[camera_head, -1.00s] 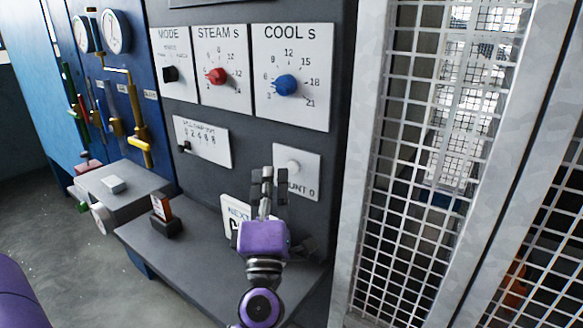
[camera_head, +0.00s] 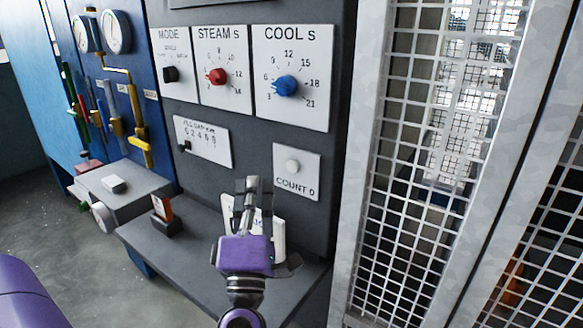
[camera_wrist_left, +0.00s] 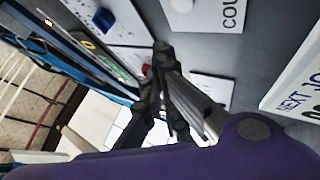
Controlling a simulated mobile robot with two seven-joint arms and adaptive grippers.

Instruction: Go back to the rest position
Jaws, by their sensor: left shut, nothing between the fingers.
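My left gripper (camera_head: 246,190) is shut and empty in the head view. My right gripper is not in view.
The panel carries a red STEAM knob (camera_head: 216,76), a blue COOL knob (camera_head: 286,86) and a black MODE knob (camera_head: 171,74). A small orange-and-black stand (camera_head: 164,215) is on the shelf. A white mesh guard (camera_head: 430,150) rises at the right.

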